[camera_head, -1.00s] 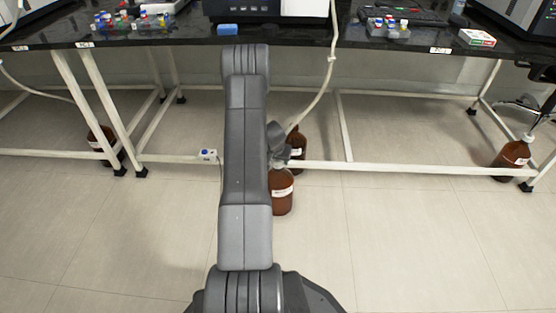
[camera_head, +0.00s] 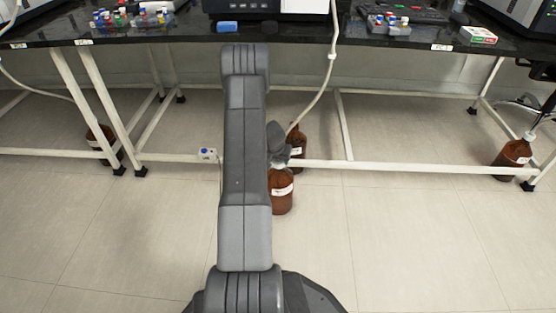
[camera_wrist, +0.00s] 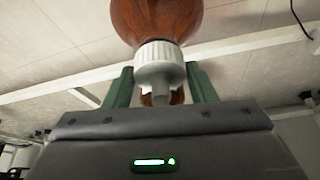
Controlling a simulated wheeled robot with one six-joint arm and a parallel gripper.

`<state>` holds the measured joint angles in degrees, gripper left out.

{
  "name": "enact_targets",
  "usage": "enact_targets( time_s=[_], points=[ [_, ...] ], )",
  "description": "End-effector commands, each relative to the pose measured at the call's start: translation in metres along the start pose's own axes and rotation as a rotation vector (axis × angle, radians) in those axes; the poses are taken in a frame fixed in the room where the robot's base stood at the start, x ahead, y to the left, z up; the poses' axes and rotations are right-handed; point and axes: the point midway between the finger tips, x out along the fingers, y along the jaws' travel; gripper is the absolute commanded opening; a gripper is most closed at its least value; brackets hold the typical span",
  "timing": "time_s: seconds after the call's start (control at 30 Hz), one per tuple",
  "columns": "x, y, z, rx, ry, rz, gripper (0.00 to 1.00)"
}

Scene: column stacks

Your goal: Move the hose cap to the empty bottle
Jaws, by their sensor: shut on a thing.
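My gripper (camera_wrist: 161,88) is shut on the white ribbed hose cap (camera_wrist: 160,62), with a green finger on each side of it. A grey nozzle sticks out of the cap. In the wrist view the cap lines up with the neck of a brown bottle (camera_wrist: 157,14); I cannot tell whether it is seated. In the head view the near brown bottle (camera_head: 282,198) stands on the floor just below my gripper, partly behind my arm. Another brown bottle (camera_head: 298,158) stands close behind it. The pale hose (camera_head: 325,88) runs down from the bench to behind my gripper.
More brown bottles stand at the far left (camera_head: 100,142) and far right (camera_head: 514,155). The black bench top (camera_head: 400,42) carries instruments and vial racks. The floor in front is clear.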

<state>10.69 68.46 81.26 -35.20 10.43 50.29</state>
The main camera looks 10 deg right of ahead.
Motion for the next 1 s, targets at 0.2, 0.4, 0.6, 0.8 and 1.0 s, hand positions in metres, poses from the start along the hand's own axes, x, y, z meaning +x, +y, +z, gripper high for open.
enact_targets(
  time_s=[0.2,0.4,0.6,0.8,1.0],
  points=[
    [0.000,0.000,0.000,0.000,0.000,0.000,0.59],
    [0.000,0.000,0.000,0.000,0.000,0.000,0.76],
    [-0.002,0.000,0.000,0.000,0.000,0.000,0.76],
    [-0.024,0.000,-0.002,0.000,0.002,-0.001,0.76],
    [-0.070,-0.001,-0.002,-0.002,0.002,0.000,0.76]
  ],
)
